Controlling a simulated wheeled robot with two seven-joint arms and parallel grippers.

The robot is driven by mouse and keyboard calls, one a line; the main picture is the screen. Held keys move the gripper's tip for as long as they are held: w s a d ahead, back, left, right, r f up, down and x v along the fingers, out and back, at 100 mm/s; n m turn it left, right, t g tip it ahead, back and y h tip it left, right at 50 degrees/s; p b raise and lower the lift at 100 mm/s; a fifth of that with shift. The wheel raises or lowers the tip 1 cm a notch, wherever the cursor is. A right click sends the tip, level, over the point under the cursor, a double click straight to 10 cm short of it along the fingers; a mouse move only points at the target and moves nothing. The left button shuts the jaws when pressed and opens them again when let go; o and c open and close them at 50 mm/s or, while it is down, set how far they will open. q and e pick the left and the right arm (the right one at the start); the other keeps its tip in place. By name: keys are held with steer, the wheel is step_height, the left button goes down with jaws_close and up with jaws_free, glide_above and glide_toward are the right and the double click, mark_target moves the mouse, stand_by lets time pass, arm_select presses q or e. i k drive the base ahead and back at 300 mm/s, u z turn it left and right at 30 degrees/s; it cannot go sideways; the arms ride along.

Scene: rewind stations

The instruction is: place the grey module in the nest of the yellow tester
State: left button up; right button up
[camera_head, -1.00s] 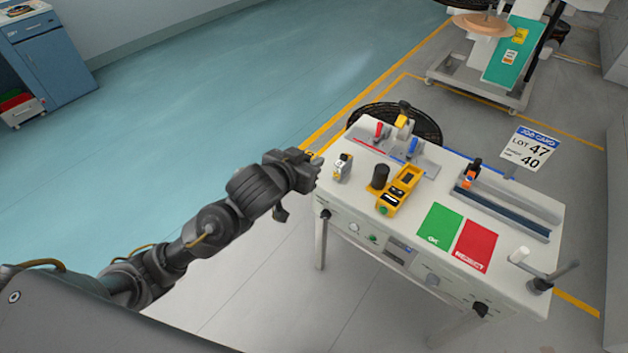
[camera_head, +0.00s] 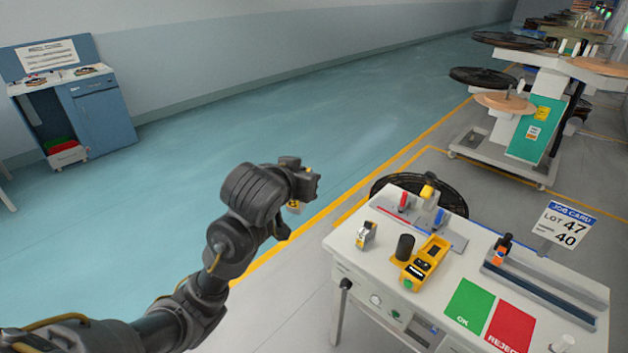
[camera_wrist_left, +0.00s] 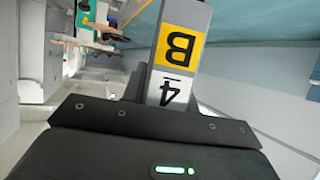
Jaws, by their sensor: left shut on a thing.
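My left gripper (camera_head: 304,190) is raised in the air, left of the bench. In the left wrist view it is shut on a grey module (camera_wrist_left: 202,16) with a yellow label marked B and a white patch marked 4. Only a small yellow and grey bit of the module shows below the gripper in the head view. The yellow tester (camera_head: 425,263) lies on the white bench to the right of the gripper, well apart from it. Its dark recess and a green button show; details of the nest are too small to tell. My right gripper is not in view.
On the white bench (camera_head: 352,262) are a black cylinder (camera_head: 405,247) beside the tester, a small grey and yellow block (camera_head: 366,234), a green OK mat (camera_head: 468,304), a red REJECT mat (camera_head: 512,327) and a rail (camera_head: 545,290). A fixture with coloured handles (camera_head: 428,222) stands behind.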

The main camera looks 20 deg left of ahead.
mark_target(434, 251)
steer(key=z, duration=0.5)
steer(key=k, duration=1.2)
steer(key=z, duration=1.25)
steer(key=i, duration=1.4)
steer(key=u, duration=1)
